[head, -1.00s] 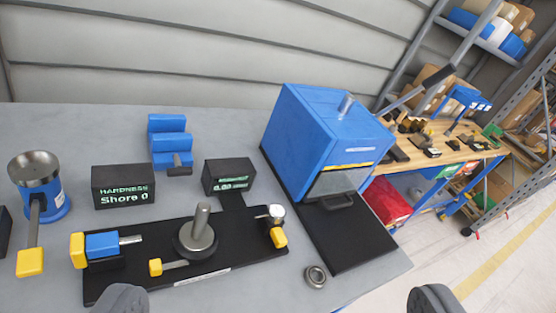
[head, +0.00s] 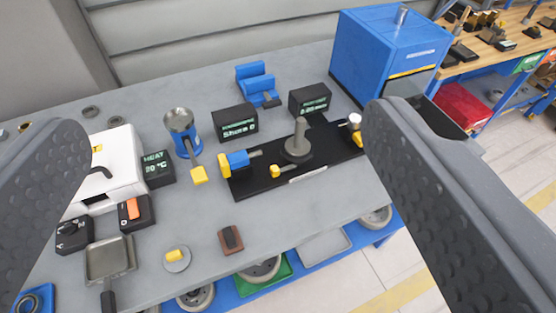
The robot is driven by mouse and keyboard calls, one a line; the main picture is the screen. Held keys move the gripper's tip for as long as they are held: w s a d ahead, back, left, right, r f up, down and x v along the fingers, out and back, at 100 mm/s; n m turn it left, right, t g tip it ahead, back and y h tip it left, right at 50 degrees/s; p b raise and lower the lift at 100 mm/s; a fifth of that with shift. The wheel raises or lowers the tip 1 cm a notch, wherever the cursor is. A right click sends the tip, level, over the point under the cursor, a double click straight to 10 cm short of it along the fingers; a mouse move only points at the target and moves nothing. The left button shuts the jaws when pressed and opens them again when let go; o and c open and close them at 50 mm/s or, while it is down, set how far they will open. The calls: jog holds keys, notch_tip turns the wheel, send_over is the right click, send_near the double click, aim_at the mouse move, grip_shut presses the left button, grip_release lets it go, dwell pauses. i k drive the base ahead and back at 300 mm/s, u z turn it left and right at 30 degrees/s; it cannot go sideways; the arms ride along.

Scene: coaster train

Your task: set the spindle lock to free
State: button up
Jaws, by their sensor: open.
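A black fixture plate (head: 262,183) lies on the grey bench. A grey upright spindle (head: 298,141) on a round base stands at its middle. A small yellow-tipped lever (head: 277,171), seemingly the spindle lock, sticks out at the spindle's front left; I cannot read its setting. A blue block with a yellow end (head: 236,160) sits at the plate's left. A round gauge (head: 354,121) is at its right, partly hidden by my right finger. My gripper (head: 228,120) is open and empty, its dark fingers at both sides of the view, apart from the lever.
Behind the plate stand two black displays (head: 234,121) and a blue V-shaped block (head: 256,83). A blue cabinet (head: 385,50) is at the back right. Left are a blue cup stand (head: 183,130), a white heater (head: 105,165) and a pan (head: 110,258).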

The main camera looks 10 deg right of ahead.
aim_at(275, 171)
jog(key=z, duration=0.35)
jog(key=i, duration=0.95)
jog(key=z, duration=0.2)
